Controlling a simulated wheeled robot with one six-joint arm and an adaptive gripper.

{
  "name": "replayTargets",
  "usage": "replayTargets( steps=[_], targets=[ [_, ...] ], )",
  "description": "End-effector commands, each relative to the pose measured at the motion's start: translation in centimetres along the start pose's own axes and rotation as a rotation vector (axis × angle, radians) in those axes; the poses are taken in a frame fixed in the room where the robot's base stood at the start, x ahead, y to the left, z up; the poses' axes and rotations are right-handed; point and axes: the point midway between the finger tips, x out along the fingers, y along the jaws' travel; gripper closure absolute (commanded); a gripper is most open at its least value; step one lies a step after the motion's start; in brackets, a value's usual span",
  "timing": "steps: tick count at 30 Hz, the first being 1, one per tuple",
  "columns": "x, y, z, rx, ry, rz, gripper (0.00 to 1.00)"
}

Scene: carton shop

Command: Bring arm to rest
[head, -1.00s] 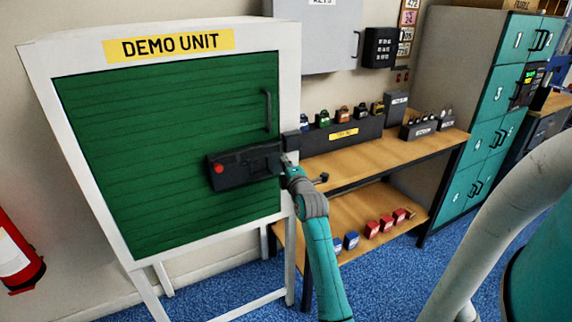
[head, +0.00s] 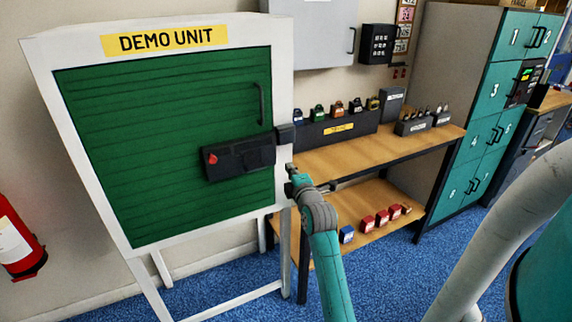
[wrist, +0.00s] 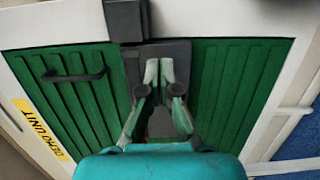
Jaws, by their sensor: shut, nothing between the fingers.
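My gripper (head: 289,171) is at the end of my teal and grey arm, in front of the demo unit's right post in the head view. In the wrist view my gripper (wrist: 160,68) has its fingertips together with nothing between them. Behind them is the dark latch box (wrist: 180,52) on the green door (wrist: 215,75). In the head view the latch box (head: 238,158), with a red knob (head: 211,160), sits across the right part of the closed green door (head: 150,130). My gripper appears apart from the box, below its right end.
A wooden bench (head: 370,150) with padlocks on a rack stands to the right, with more locks on its lower shelf (head: 350,215). Teal lockers (head: 493,92) stand beyond. A red fire extinguisher (head: 18,240) is at left. Blue floor (head: 400,280) is open in front.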

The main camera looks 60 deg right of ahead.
Motion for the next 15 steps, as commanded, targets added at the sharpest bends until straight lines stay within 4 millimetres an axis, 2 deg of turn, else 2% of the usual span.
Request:
replayTargets(
  steps=[6,15],
  targets=[
    [-3.4,-0.1,0.6,0.000,-0.002,0.000,1.00],
    [-4.8,-0.1,0.8,-0.001,-0.001,-0.001,1.00]
  ],
)
